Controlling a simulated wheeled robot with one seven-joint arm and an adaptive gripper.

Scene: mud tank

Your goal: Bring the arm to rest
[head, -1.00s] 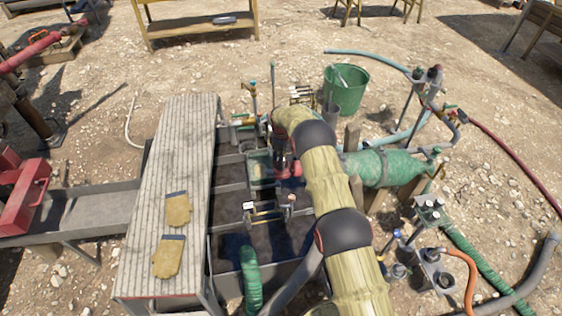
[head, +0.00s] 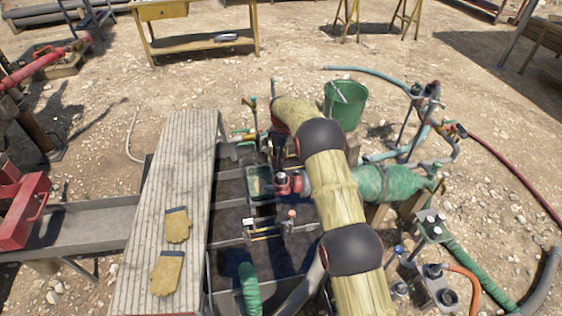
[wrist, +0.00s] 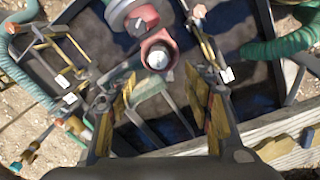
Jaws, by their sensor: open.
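My gripper (wrist: 160,108) is open in the wrist view, its two yellow-and-black fingers apart over the mud tank with nothing between their tips. A red fitting with a pale round centre (wrist: 158,56) shows just past the fingertips. In the head view my thick yellow arm with black joints reaches over the tank's right side, and its dark wrist end hangs near the tank's far part. The fingers cannot be made out there. The mud tank (head: 228,190) has dark mud in its compartments.
A ridged walkway plank (head: 190,150) runs along the tank's left side with two yellow gloves (head: 177,225) on it. A green bucket (head: 345,104) stands behind my arm. Pipes and a green hose (head: 250,290) crowd the right and front. A bench (head: 205,45) stands at the back on open gravel.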

